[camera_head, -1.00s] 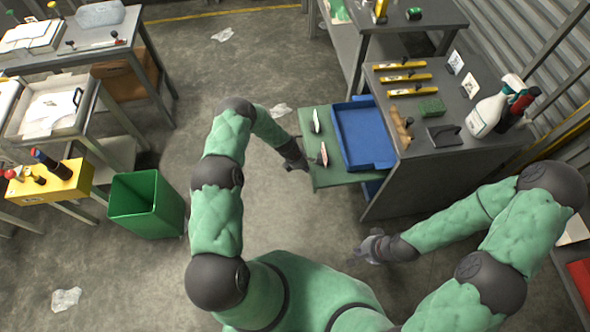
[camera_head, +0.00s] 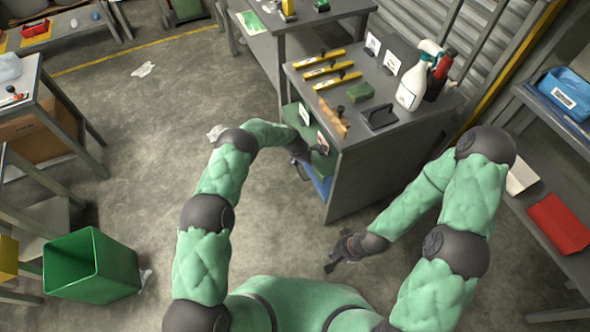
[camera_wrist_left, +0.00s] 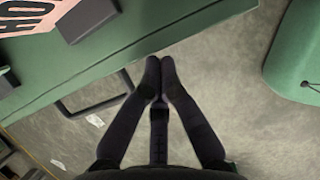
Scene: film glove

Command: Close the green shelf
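My left gripper (camera_head: 302,170) is at the shelf's outer side. In the wrist view its fingertips (camera_wrist_left: 159,66) are together with nothing between them, close to the panel edge; contact cannot be told. A dark bar handle (camera_wrist_left: 95,105) shows beside the panel. My right gripper (camera_head: 333,267) hangs over the floor, away from the shelf; its fingers are too small to judge.
A blue piece (camera_head: 320,187) shows below the shelf. A green bin (camera_head: 90,265) stands at lower left.

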